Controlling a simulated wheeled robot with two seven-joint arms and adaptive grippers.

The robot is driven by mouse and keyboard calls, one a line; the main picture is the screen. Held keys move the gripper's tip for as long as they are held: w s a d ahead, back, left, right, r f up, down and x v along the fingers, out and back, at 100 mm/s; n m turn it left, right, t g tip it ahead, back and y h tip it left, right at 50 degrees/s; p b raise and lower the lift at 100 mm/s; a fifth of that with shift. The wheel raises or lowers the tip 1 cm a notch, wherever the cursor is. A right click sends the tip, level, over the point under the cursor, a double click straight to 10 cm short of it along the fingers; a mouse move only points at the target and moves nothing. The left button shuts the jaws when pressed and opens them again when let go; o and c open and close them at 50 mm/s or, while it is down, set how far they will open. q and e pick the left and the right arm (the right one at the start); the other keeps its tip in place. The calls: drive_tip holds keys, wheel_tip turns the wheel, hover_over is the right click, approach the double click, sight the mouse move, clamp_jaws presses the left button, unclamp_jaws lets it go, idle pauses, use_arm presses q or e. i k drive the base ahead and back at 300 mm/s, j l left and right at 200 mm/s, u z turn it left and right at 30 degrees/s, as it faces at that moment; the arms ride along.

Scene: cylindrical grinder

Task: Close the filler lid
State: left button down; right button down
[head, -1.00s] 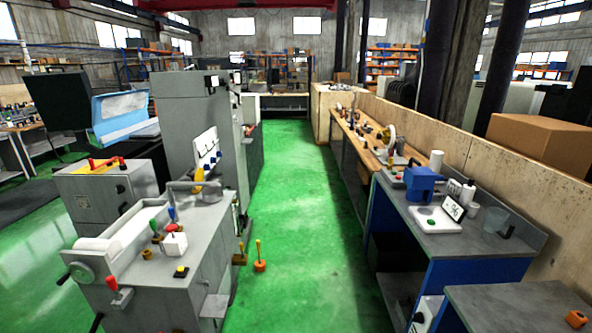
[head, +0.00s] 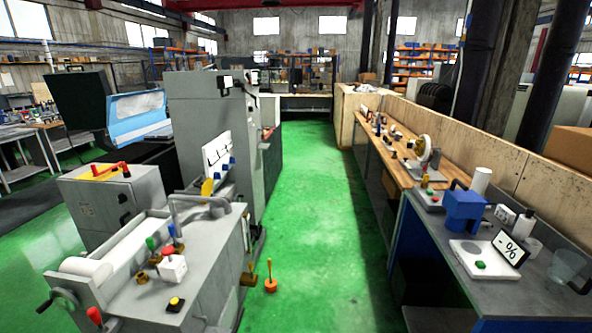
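Neither of my grippers shows in the head view. A grey cylindrical grinder (head: 215,262) stands at the lower left, with a white roller (head: 88,270), a crank handle (head: 62,300) and several coloured knobs on top. A small yellow part (head: 207,187) stands upright by the white panel with blue knobs (head: 218,160). A light blue hinged-looking cover (head: 138,117) is tilted up behind the grey cabinet (head: 112,205). I cannot tell which of these parts, if any, is the filler lid.
An orange-based stick (head: 270,283) stands on the floor beside the grinder. On the right, a blue workbench (head: 430,262) carries a scale (head: 470,252) and a blue device (head: 464,210).

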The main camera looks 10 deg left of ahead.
sight(206, 187)
drive_tip(key=i+z, duration=0.1)
drive_tip(key=i, duration=1.45)
drive_tip(key=i+u, duration=0.2)
drive_tip(key=i, duration=0.6)
drive_tip(key=i+u, duration=0.3)
drive_tip(key=i, duration=0.15)
drive_tip(key=i+l+u, duration=0.15)
drive_tip(key=i+u, duration=0.15)
drive_tip(key=i+l+u, duration=0.3)
drive_tip(key=i, duration=0.2)
